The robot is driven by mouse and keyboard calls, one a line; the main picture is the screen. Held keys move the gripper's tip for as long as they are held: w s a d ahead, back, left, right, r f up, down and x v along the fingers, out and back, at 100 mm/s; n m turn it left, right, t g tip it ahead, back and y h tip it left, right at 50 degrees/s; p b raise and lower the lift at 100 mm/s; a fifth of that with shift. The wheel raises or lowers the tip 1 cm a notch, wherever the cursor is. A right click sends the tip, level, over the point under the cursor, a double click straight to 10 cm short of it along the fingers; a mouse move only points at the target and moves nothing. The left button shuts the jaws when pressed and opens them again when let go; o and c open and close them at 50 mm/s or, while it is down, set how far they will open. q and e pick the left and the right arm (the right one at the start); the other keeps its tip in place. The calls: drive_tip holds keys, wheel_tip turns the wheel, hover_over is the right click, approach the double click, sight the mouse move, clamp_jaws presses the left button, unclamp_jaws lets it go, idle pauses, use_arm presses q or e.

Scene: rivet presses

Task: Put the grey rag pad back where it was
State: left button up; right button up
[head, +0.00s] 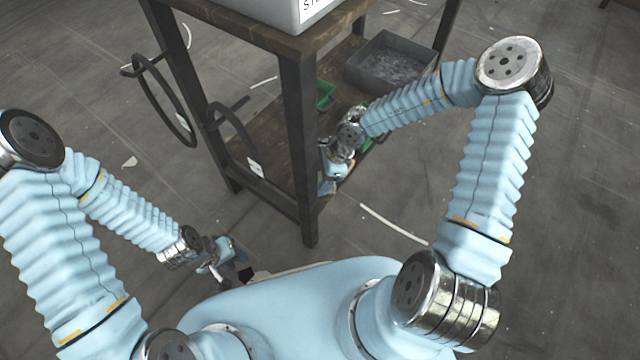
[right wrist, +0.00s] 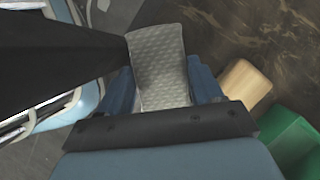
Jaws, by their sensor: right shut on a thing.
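The grey rag pad (right wrist: 158,65), with a quilted surface, stands between the blue fingers of my right gripper (right wrist: 160,88) in the right wrist view. The gripper is shut on it. In the head view my right gripper (head: 329,184) is at the lower shelf (head: 268,192), just right of the front table leg. I cannot make out the pad in the head view. My left gripper (head: 238,268) is low at the left, in front of my base and away from the table. Its fingers are too small and dark to tell open from shut.
A dark table leg (right wrist: 60,55) stands close at the left of the pad. A wooden block (right wrist: 243,85) and a green bin (right wrist: 292,140) lie to its right. On the shelf are another green bin (head: 325,96) and a grey tray (head: 385,72). Black hoops (head: 165,105) hang at the table's left.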

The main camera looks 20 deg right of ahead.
wheel_tip(320, 180, down, 3)
drive_tip(key=shift+f+b, duration=0.15)
drive_tip(key=shift+b, duration=0.45)
drive_tip(key=o, duration=0.9)
drive_tip(key=shift+o, duration=0.2)
drive_tip(key=p+v, duration=0.5)
drive_tip(key=v, duration=0.7)
